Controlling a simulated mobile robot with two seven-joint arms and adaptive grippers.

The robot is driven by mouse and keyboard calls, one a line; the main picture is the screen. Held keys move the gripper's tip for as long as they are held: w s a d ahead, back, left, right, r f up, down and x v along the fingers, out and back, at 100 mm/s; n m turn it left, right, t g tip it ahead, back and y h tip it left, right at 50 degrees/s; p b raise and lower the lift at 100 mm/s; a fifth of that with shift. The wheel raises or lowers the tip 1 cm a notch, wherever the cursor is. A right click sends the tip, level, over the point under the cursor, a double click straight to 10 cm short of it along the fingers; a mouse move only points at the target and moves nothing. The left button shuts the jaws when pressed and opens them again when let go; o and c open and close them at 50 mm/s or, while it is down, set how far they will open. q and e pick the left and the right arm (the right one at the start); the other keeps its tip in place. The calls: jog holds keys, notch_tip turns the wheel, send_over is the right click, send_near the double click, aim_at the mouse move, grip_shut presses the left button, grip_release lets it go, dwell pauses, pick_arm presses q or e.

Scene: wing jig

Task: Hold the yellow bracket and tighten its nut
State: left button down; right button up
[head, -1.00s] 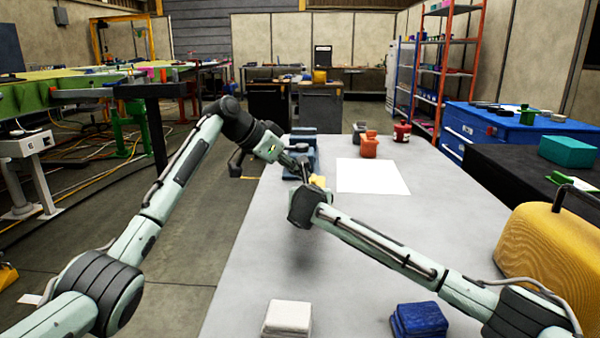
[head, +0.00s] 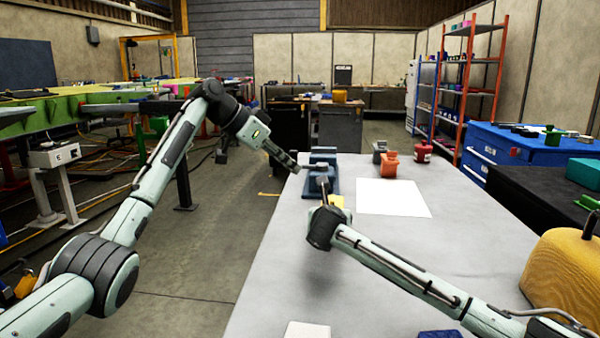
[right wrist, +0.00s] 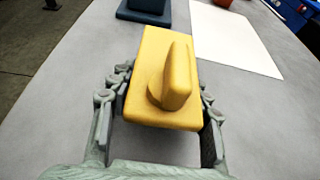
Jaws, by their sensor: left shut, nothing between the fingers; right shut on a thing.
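The yellow bracket (head: 336,201) is mostly hidden behind my right wrist in the head view. In the right wrist view the yellow bracket (right wrist: 150,92) is a block with a raised rounded fin on top. My right gripper (right wrist: 160,112) has a finger on each side of it and is shut on it, above the grey table. My left gripper (head: 296,168) is shut and empty, up and left of the bracket, apart from it, by the table's left edge. I cannot make out the nut in either view.
A dark blue fixture (head: 333,185) stands on the grey table (head: 300,262) beyond my right gripper. A white sheet (head: 394,198) lies to its right. An orange item (head: 390,165) and a red container (head: 423,152) stand behind.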

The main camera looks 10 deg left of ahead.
jog(key=shift+d, duration=0.1)
jog(key=o, duration=1.5)
